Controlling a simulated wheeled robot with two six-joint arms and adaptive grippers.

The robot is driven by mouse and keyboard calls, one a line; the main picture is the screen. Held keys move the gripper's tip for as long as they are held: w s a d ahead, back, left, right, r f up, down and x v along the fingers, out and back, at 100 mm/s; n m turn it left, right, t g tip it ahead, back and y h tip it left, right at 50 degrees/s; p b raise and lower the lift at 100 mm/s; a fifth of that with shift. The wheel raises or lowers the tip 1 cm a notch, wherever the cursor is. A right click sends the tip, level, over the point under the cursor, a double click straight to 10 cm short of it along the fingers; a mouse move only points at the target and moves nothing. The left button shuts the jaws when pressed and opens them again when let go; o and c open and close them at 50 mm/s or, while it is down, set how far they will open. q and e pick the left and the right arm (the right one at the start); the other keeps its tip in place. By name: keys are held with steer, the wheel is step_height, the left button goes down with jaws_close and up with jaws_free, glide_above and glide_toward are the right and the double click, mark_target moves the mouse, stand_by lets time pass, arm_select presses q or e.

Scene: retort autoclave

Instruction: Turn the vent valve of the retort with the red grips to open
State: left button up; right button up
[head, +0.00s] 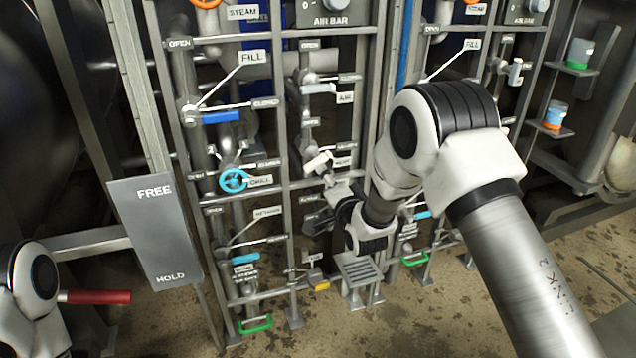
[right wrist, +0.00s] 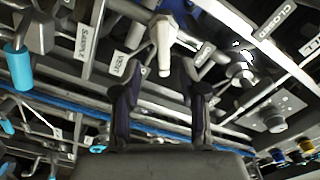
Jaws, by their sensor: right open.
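The vent valve has a pale lever handle (head: 318,162) at the middle of the pipe panel, with a VENT label beside it. In the right wrist view the pale lever (right wrist: 163,45) points toward my gripper, and its end appears between the fingertips. My right gripper (head: 334,186) is just below the lever in the head view; in the right wrist view (right wrist: 158,82) its dark fingers are spread, with nothing clamped. A red grip (head: 97,297) shows at the lower left, beside my left arm. My left gripper is out of view.
Metal uprights and crossbars surround the valve. A blue handwheel (head: 234,180) and a blue FILL handle (head: 221,117) sit to the left. A grey FREE/HOLD plate (head: 156,232) stands farther left. A similar panel partly shows behind my right arm.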

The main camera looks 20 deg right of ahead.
mark_target(318, 159)
steer(key=w, duration=0.3)
steer(key=w+b, duration=0.1)
steer(key=w, duration=0.3)
steer(key=shift+w+a+r, duration=0.15)
steer(key=shift+a, duration=0.05)
jaws_close()
